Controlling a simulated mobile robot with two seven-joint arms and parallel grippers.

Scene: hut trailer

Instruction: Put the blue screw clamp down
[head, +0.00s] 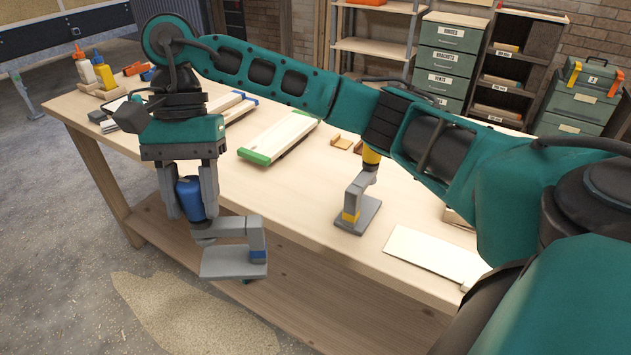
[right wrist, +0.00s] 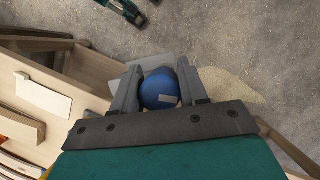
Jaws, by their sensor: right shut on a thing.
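The blue screw clamp has a blue handle (head: 190,198) and a grey frame with a flat grey foot (head: 234,262). My right gripper (head: 192,208) points down and is shut on the blue handle. The clamp hangs upright below the fingers, clear of any support, in front of the workbench's near edge. In the right wrist view the round blue top of the handle (right wrist: 159,90) sits between the two fingers, with floor behind it. The wooden workbench (head: 305,205) lies behind the clamp in the head view. My left gripper does not show.
A similar clamp with yellow parts (head: 354,212) stands on the bench. A green-ended board (head: 280,136), a pale panel (head: 433,256) and glue bottles (head: 104,74) also lie or stand there. Bare bench top shows between the green-ended board and the yellow clamp. A lower shelf (head: 290,290) runs under the bench.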

